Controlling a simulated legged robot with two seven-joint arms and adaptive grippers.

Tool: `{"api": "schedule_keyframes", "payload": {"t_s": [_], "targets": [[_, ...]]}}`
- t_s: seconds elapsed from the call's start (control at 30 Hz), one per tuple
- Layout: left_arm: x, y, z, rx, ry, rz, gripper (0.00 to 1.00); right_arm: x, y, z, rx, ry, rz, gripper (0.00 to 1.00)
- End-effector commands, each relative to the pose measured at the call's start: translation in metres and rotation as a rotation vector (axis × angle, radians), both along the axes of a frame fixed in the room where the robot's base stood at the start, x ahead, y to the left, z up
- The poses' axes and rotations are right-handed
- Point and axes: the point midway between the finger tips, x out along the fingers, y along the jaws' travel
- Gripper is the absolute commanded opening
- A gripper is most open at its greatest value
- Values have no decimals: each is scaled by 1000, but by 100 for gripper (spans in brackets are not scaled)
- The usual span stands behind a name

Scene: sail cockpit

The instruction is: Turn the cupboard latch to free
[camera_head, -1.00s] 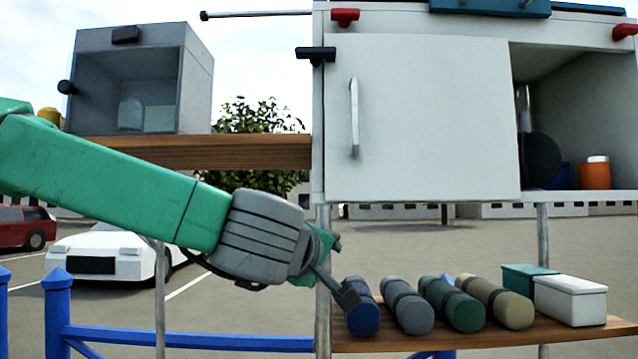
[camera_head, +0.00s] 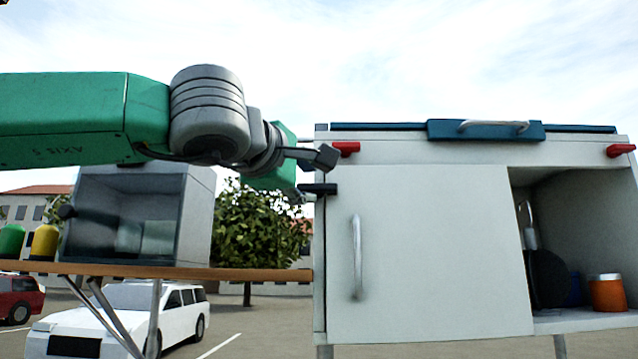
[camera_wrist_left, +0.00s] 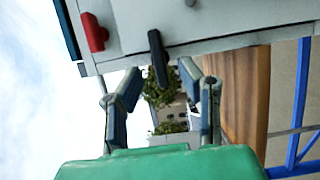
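The black cupboard latch (camera_head: 318,189) sits at the left edge of the white cupboard, beside the upper left corner of the closed door panel (camera_head: 425,255). Its bar looks level in the head view. My left gripper (camera_head: 314,173) is at the latch, with one finger showing just above it; its lower finger is partly hidden. In the left wrist view my left gripper (camera_wrist_left: 160,82) is open, with its fingers spread on either side of the latch (camera_wrist_left: 158,58). I see a gap on both sides, so it is not gripped. My right gripper is out of view.
A red latch (camera_head: 345,149) is just above the black one, close to my fingers. A vertical door handle (camera_head: 356,257) is on the panel. A glass-fronted box (camera_head: 130,215) stands on the wooden shelf (camera_head: 230,273) under my arm.

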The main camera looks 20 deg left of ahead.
Motion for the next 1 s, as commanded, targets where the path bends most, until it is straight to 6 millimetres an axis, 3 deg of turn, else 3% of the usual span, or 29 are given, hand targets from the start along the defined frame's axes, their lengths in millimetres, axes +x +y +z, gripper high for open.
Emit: {"api": "schedule_keyframes", "payload": {"t_s": [0.1,0.3,0.67,0.7,0.8,1.0], "targets": [[23,-2,1,0,2,1,33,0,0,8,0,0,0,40],[45,-5,1,0,1,0,33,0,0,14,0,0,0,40],[51,-6,0,0,-1,0,33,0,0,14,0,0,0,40],[51,-6,0,0,-1,0,29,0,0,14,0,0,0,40],[52,-5,0,0,0,0,0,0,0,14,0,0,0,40],[52,-6,-1,-2,0,0,0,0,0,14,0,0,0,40]]}}
